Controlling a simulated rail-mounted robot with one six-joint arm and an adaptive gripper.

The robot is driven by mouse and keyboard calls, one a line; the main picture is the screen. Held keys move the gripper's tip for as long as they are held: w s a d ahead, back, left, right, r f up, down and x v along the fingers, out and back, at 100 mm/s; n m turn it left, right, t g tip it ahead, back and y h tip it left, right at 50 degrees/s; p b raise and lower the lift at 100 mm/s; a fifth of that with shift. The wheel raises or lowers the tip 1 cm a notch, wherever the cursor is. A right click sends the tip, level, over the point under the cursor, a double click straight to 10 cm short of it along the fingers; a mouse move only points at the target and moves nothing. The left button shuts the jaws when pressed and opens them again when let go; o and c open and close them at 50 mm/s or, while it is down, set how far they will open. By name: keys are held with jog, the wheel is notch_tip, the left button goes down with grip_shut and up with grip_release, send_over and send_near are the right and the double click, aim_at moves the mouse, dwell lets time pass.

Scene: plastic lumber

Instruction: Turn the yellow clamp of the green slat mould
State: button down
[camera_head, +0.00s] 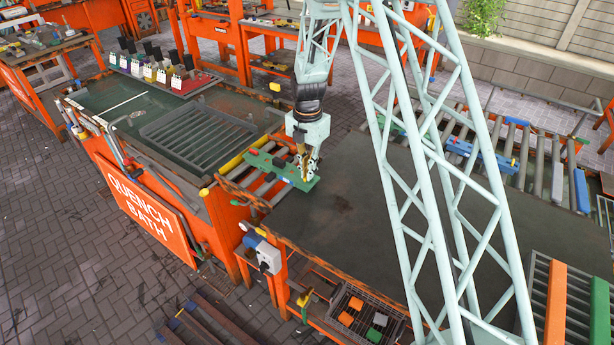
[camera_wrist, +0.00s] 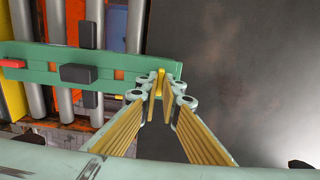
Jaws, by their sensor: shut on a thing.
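In the head view the green slat mould (camera_head: 263,159) reaches from the rollers to the edge of the dark table. The yellow clamp (camera_wrist: 160,77) is at its right end in the wrist view, mostly hidden between my fingers. My gripper (camera_wrist: 161,92) is shut on the clamp. In the head view my gripper (camera_head: 305,176) points down onto the near right end of the mould.
The quench bath (camera_head: 150,100) with a grey grate stands to the left. The dark tabletop (camera_head: 360,215) right of the mould is bare. A wire basket (camera_head: 372,322) with orange and green blocks is below it.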

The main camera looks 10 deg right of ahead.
jog(key=shift+n+b, duration=0.45)
jog(key=shift+n, duration=1.85)
jog(key=c, duration=2.7)
grip_release()
jog(key=shift+r, duration=0.2)
jog(key=shift+r+p, duration=1.3)
jog(key=shift+r, duration=2.05)
